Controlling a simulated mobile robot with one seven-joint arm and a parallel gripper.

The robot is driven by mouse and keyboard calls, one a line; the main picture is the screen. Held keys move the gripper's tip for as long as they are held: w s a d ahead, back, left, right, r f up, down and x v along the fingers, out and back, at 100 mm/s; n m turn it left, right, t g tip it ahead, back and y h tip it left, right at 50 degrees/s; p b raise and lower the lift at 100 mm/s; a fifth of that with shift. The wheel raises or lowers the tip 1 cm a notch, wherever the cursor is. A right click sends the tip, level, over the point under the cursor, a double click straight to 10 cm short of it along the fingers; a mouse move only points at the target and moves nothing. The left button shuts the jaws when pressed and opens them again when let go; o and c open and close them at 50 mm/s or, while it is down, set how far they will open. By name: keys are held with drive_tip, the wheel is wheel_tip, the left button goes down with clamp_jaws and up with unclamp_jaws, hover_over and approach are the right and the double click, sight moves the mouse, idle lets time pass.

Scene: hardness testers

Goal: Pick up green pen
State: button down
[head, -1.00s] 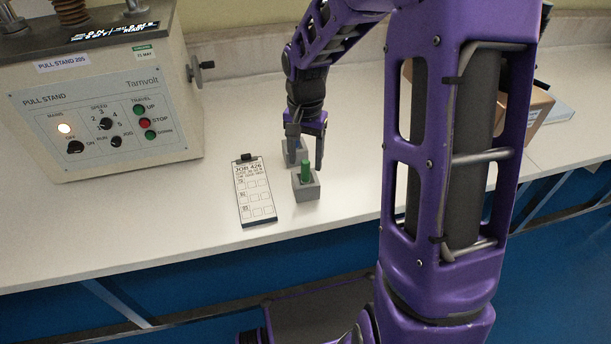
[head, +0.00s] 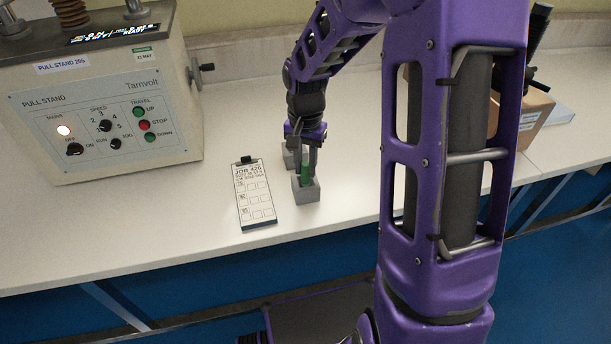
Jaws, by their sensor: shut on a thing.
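The green pen (head: 305,173) stands upright in a small grey block holder (head: 306,191) on the bench in the head view. Only a short green length of it shows. My gripper (head: 307,170) points down over the holder, with its fingers shut on the green pen. The fingers hide part of the pen. The pen's lower end is hidden inside the holder.
A clipboard (head: 255,195) with a job sheet lies to the left. The pull stand (head: 110,110) fills the back left. A cardboard box (head: 530,112) is at the right. The bench front is clear.

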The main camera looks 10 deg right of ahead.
drive_tip(key=shift+r, duration=0.1)
wheel_tip(320, 180, up, 10)
drive_tip(key=shift+f+p, duration=0.1)
drive_tip(key=shift+p, duration=0.75)
